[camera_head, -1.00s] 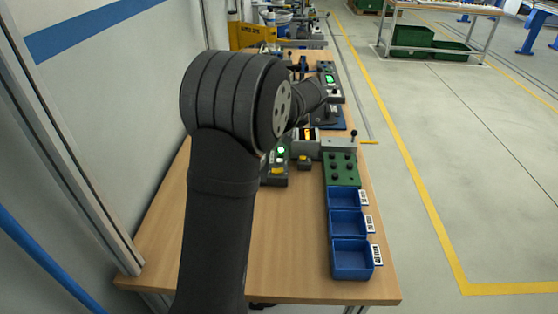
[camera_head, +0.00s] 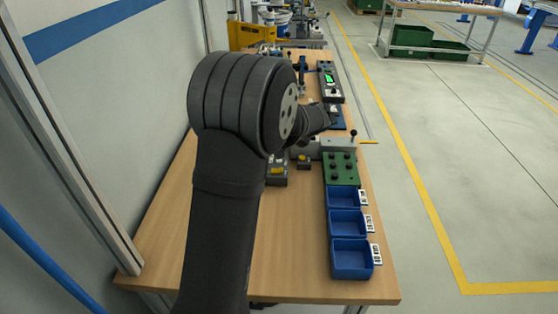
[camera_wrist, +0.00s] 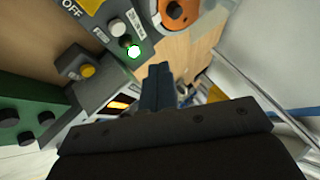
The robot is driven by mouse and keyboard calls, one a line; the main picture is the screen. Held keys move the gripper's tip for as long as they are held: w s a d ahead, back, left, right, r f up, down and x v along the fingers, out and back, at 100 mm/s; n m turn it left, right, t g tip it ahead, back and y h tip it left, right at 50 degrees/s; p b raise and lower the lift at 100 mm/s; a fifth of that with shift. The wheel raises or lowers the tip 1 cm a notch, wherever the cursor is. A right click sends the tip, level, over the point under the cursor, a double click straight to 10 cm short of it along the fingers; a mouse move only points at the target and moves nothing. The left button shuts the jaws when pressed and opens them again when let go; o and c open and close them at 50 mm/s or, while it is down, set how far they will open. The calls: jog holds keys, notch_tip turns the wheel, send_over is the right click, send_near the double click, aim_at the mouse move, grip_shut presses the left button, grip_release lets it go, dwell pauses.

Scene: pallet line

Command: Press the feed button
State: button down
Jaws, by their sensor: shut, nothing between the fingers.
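A grey control panel (camera_wrist: 120,30) shows in the wrist view with an "OFF" mark, a white round knob and a lit green-white button (camera_wrist: 133,51). In the head view my arm hides part of the panel (camera_head: 278,178), and the fingertips are not clear there.
A green block with black knobs (camera_head: 342,168) and several blue bins (camera_head: 350,260) line the table's right side. A display with orange marks (camera_wrist: 120,103) sits close to my gripper. Another device with a green screen (camera_head: 329,78) stands farther back. The table's front left is bare.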

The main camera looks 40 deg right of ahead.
send_over(281, 165)
jog(key=shift+w+f, duration=0.15)
jog(key=shift+f, duration=2.65)
jog(key=shift+f, duration=0.45)
jog(key=shift+f, duration=0.45)
dwell(0.6)
jog(key=shift+r, duration=3.4)
jog(key=shift+f, duration=0.1)
